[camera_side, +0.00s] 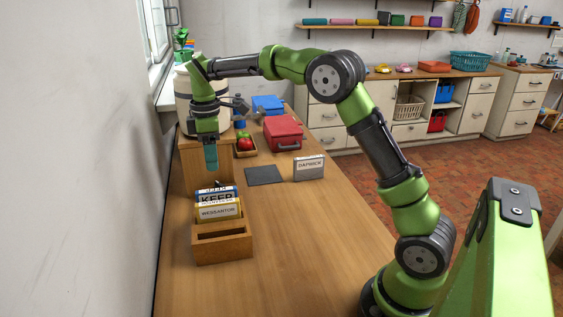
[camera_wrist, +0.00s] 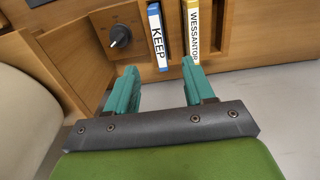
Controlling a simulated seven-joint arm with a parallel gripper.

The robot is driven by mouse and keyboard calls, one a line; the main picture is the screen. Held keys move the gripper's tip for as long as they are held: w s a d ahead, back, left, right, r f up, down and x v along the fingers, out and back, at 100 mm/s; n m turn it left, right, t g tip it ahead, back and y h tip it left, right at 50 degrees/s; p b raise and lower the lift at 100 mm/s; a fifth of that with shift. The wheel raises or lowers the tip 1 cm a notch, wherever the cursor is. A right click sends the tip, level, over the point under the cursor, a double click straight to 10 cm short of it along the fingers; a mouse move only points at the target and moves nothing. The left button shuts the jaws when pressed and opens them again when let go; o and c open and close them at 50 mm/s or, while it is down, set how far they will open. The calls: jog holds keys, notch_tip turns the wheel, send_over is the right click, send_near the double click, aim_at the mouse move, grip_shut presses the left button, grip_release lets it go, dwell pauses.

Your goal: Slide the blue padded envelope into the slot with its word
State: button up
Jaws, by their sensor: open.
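The blue padded envelope (camera_side: 216,193) reads KEEP and stands upright in the wooden slotted holder (camera_side: 222,249), behind a yellow item (camera_side: 219,211) marked WESSANTOR. The wrist view shows the blue envelope (camera_wrist: 158,38) between wooden dividers, with the yellow item (camera_wrist: 193,30) to its right. How deep either sits is hidden. My gripper (camera_side: 211,159) hangs fingers-down above and behind the envelope, apart from it. In the wrist view my gripper (camera_wrist: 157,75) has its teal fingers spread with nothing between them.
A dark knob (camera_wrist: 120,37) is on a wooden face left of the envelope. A grey DAPIREX box (camera_side: 309,168) stands beside a dark mat (camera_side: 264,175). A red case (camera_side: 283,133), blue box (camera_side: 267,104) and small tray with apples stand behind.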

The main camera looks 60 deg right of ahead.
jog(key=shift+r, duration=2.2)
jog(key=s+a+m+t, duration=0.2)
jog(key=s+m, duration=0.2)
jog(key=s, duration=0.4)
jog(key=s+a+m+t+y, duration=0.1)
jog(key=s+m, duration=0.3)
jog(key=s, duration=0.5)
jog(key=s+a+m+t+y, duration=0.1)
jog(key=s+a+m+t, duration=0.2)
jog(key=s, duration=0.6)
jog(key=shift+s+a+m+t, duration=0.3)
jog(key=shift+m+t, duration=0.3)
jog(key=shift+m, duration=0.4)
jog(key=shift+o, duration=0.2)
